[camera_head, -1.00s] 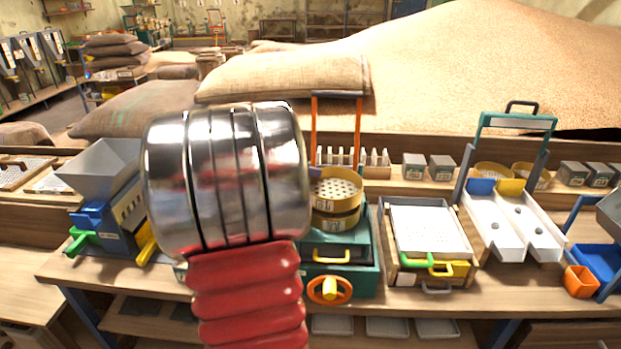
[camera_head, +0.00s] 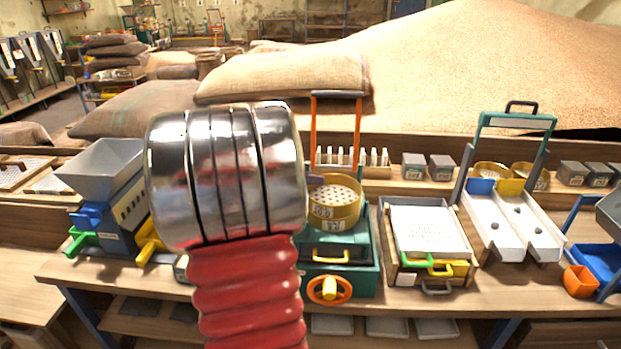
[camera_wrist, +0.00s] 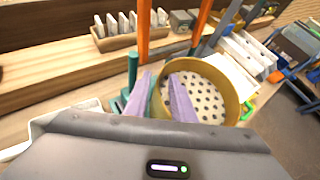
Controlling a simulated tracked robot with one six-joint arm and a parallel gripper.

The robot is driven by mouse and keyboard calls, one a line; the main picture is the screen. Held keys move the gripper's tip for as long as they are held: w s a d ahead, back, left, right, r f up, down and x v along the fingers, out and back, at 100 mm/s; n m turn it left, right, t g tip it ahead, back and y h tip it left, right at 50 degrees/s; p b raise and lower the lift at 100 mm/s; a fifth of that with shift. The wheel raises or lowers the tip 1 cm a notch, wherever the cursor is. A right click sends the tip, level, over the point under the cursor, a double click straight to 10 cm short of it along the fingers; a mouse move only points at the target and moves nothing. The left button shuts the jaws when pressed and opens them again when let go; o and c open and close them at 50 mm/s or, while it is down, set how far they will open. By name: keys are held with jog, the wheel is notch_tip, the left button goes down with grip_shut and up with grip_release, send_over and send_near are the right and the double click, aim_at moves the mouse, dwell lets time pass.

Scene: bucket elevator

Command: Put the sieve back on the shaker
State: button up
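The sieve (camera_head: 336,194) is a round yellow pan with a perforated pale plate, and it also shows in the wrist view (camera_wrist: 233,98). It sits level on top of the green shaker (camera_head: 362,247), which has orange posts, a yellow handle and an orange handwheel. My gripper (camera_wrist: 162,77) is at the sieve's left rim. One purple finger is inside the rim and the other outside, with a visible gap between them. The fingers look open around the rim. In the head view my arm hides most of the gripper; only a purple fingertip (camera_head: 315,180) shows.
Orange posts (camera_head: 358,130) rise behind the sieve, close to my gripper. A rack of white pieces (camera_head: 350,158) stands behind. A grey hopper machine (camera_head: 103,170) is left, and a white perforated tray (camera_head: 428,225) is right. More yellow sieves (camera_head: 492,170) stand farther right.

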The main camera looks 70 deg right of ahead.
jog(key=v, duration=1.2)
dwell(0.6)
jog(key=w+a+f+m+t+y, duration=0.25)
jog(key=w+a, duration=0.25)
jog(key=a, duration=0.7)
jog(key=w+a+f+m+t+y, duration=0.1)
jog(key=w+a+m+t, duration=0.3)
jog(key=a, duration=0.9)
jog(key=a+f+m+t+y, duration=0.2)
jog(key=a+m+t+y, duration=0.2)
jog(key=a, duration=2.1)
jog(key=s+m+y, duration=0.1)
jog(key=m+y, duration=0.2)
jog(key=shift+t, duration=0.35)
jog(key=shift+f, duration=0.1)
